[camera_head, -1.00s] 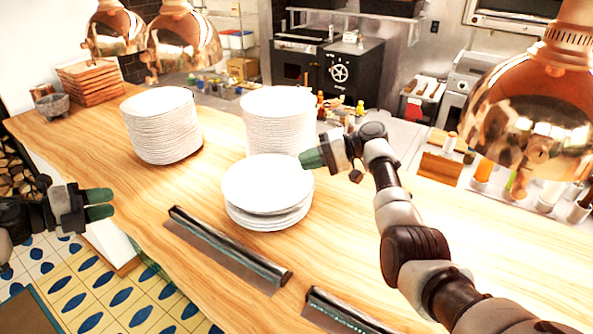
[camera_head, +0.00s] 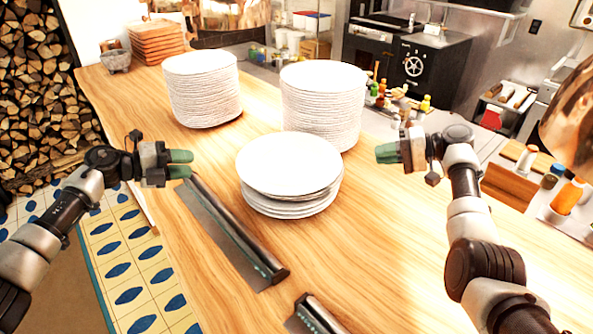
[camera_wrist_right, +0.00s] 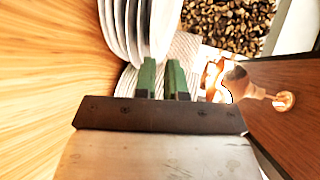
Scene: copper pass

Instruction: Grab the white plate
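A short stack of white plates (camera_head: 290,208) sits mid-counter, its top white plate (camera_head: 288,162) overhanging the ones below. The plates also show edge-on in the right wrist view (camera_wrist_right: 135,30). My left gripper (camera_head: 181,164) is open and empty, left of the short stack and apart from it. My right gripper (camera_head: 386,153) is to the right of the stack, apart from it. In the right wrist view its two green fingers (camera_wrist_right: 162,80) are separated with nothing held between them.
Two tall plate stacks (camera_head: 203,90) (camera_head: 322,105) stand behind the short stack. A dark metal bar (camera_head: 235,232) lies along the counter's front edge, with another (camera_head: 315,315) to its right. The wooden counter (camera_head: 400,250) is clear at right.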

